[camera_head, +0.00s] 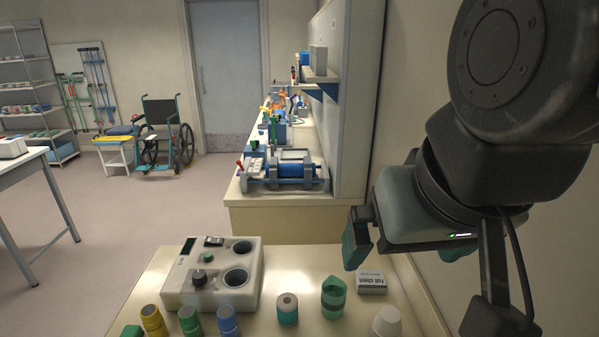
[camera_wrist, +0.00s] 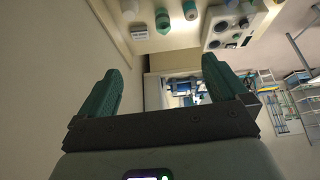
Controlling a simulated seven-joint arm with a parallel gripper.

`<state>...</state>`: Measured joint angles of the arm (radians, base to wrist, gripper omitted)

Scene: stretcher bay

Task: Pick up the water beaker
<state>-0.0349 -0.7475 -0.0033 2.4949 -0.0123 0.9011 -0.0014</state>
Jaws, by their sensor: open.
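A green, see-through beaker (camera_head: 333,297) with a slanted rim stands upright on the near table; I take it for the water beaker. It also shows near the top of the wrist view as a small green shape (camera_wrist: 162,20). My gripper (camera_head: 408,248) hangs above and to the right of it in the head view, apart from it. Its two green fingers are spread with nothing between them; they also show in the wrist view (camera_wrist: 162,66).
A small white labelled box (camera_head: 371,282) stands right of the beaker, a white cup (camera_head: 386,322) nearer, and a white-and-teal roll (camera_head: 288,309) left. Several coloured cans (camera_head: 228,321) and a grey device with two wells (camera_head: 210,276) are farther left. A wall rises on the right.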

